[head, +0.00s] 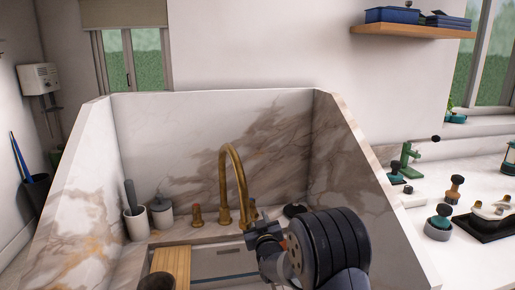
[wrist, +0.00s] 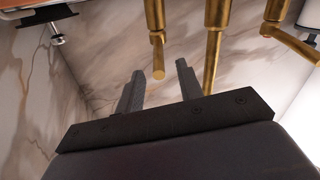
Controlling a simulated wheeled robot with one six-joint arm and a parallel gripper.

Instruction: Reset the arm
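My arm reaches into the sink bay from the lower right in the head view. My gripper (head: 264,232) is in front of the brass tap (head: 233,185), partly hidden by my own wrist. In the wrist view, the two dark fingers of my gripper (wrist: 159,72) stand apart with nothing held between them. The brass tap also shows in the wrist view (wrist: 212,60), beyond and to the right of the fingers, with brass handles on both sides. I cannot tell the exact gap between fingers and tap.
Marble walls (head: 345,150) enclose the sink (head: 222,262) on three sides. A wooden board (head: 169,263), a grey cup (head: 136,222) and a lidded jar (head: 161,212) stand at the left. The right counter (head: 455,258) holds several tools. A shelf (head: 415,31) hangs above.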

